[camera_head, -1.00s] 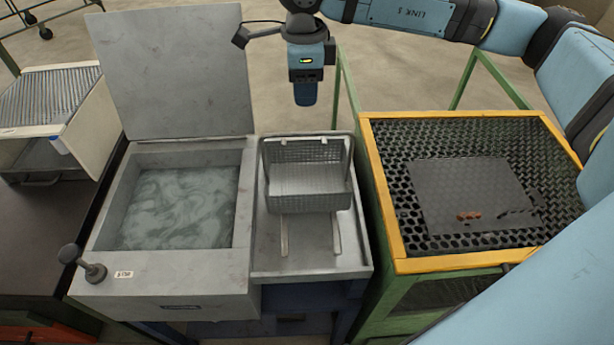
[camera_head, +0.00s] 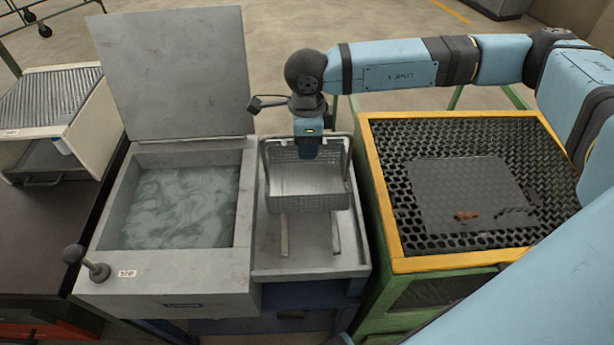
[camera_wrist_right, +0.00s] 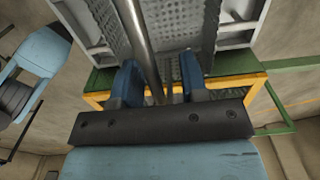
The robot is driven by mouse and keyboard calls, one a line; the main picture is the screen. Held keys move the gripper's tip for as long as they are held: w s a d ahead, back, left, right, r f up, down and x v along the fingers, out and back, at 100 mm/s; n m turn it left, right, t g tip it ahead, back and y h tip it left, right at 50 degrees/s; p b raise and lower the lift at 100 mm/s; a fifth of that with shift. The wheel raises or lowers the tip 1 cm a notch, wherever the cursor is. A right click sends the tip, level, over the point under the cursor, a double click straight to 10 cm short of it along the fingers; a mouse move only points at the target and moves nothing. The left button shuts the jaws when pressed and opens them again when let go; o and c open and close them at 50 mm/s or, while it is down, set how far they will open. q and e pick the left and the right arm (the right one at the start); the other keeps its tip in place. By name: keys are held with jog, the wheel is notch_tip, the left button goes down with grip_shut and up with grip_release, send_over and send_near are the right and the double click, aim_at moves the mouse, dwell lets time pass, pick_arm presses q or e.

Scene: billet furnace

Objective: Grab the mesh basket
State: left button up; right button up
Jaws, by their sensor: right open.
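The grey mesh basket (camera_head: 308,200) stands on the grey ledge beside the liquid-filled tank. Its raised handle (camera_head: 349,165) shows at the right. My right gripper (camera_head: 308,155) points down at the back rim of the basket. In the right wrist view, the two blue fingers of the gripper (camera_wrist_right: 160,88) are apart, with a metal rod (camera_wrist_right: 142,45) running between them, apparently the handle. The perforated basket wall (camera_wrist_right: 104,22) lies beyond the fingers. The fingertips are partly hidden in the head view. My left gripper is not in view.
The tank (camera_head: 245,205) with its lid (camera_head: 170,70) raised stands left of the basket. A yellow-framed mesh table (camera_head: 440,264) with a dark plate (camera_head: 465,185) stands to the right. A knobbed lever (camera_head: 95,268) rises at the tank's front left.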

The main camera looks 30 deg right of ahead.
grip_shut()
dwell(1.4)
